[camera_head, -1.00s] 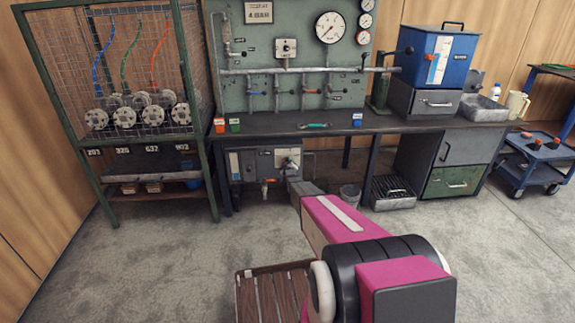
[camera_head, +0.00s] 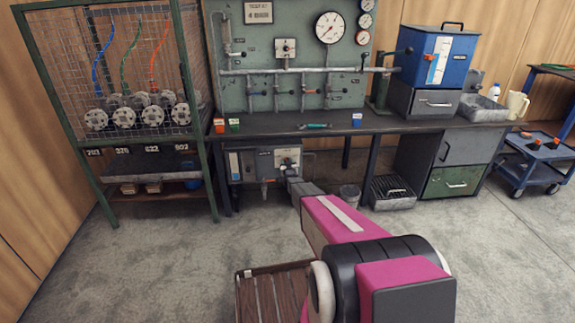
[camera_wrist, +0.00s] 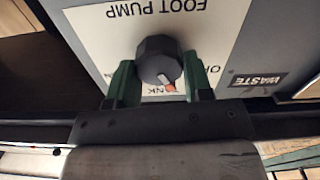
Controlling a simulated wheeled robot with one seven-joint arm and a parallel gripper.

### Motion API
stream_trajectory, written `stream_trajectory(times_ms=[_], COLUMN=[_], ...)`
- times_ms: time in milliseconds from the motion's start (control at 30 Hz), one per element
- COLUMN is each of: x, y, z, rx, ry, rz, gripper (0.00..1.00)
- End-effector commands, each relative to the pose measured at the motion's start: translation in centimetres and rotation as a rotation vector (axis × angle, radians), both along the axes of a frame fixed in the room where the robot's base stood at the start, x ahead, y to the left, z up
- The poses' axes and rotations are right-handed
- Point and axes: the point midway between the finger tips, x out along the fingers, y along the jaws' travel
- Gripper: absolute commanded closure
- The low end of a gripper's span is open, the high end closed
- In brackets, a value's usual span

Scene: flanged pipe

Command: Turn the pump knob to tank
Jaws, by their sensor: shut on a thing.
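The pump knob (camera_wrist: 158,58) is round and dark, on a white plate (camera_wrist: 105,25) marked FOOT PUMP, upside down in the wrist view. Its orange-and-white pointer mark (camera_wrist: 167,84) points down and slightly right there, near a partly hidden label ending in NK. Another label beginning with O shows at the right, beside the right finger. My gripper (camera_wrist: 158,72) is shut on the knob, one green finger on each side. In the head view, my gripper (camera_head: 292,174) reaches the grey pump box (camera_head: 264,161) under the bench; the knob is small there.
A WASTE label (camera_wrist: 257,80) is right of the plate in the wrist view. The bench (camera_head: 290,124) overhangs the box. A bucket (camera_head: 349,193) and a metal crate (camera_head: 392,193) stand to the right. A wooden slatted platform (camera_head: 270,293) is beside my arm.

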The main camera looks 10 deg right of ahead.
Motion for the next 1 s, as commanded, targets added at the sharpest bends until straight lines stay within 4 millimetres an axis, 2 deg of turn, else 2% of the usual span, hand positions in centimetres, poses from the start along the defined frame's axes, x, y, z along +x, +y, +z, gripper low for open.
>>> stream_trajectory(times_ms=[200, 500, 1000], x=[-0.06, -0.07, -0.09], y=[-0.07, -0.14, -0.17], z=[-0.04, -0.05, -0.08], rx=[0.178, 0.349, 0.423], ry=[-0.016, -0.033, -0.039], rz=[0.000, 0.000, 0.000], gripper=[0.77, 0.77, 0.77])
